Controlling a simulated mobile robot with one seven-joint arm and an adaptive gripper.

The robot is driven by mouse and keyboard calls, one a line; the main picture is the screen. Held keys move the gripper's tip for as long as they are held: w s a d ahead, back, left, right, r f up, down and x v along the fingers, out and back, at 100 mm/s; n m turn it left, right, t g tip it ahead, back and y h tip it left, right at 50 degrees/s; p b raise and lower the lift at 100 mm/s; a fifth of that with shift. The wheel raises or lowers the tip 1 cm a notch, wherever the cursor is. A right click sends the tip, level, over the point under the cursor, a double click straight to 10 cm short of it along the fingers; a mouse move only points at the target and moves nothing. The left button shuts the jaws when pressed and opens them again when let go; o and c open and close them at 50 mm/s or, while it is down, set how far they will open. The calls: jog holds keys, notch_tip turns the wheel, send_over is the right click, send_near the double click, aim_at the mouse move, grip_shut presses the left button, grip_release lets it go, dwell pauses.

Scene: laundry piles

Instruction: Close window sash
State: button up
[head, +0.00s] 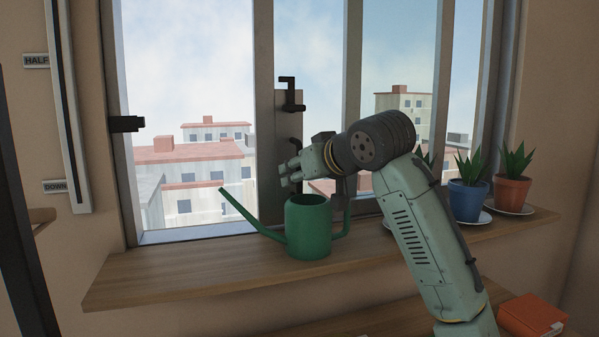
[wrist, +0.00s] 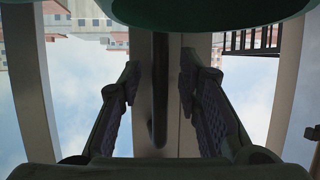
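The window has grey-framed sashes; a sash stile (head: 264,60) stands mid-window in the head view. A black cranked handle (head: 290,95) sits on a grey plate on the central stile. My gripper (head: 290,172) is in front of the stile, lower than this handle and just above the green watering can. In the wrist view my gripper (wrist: 158,75) is open, its two dark fingers apart. A dark upright bar (wrist: 160,95) shows between the fingers, with gaps on both sides. I cannot tell whether the bar lies within finger reach. My wrist partly hides the window behind.
The green watering can (head: 308,230) stands on the wooden sill (head: 180,275), close under my gripper. Potted plants in a blue pot (head: 467,201) and a terracotta pot (head: 511,194) stand at right. A black latch (head: 126,124) is on the left frame. The sill's left end is clear.

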jog(key=shift+c, duration=0.3)
grip_shut()
dwell(0.6)
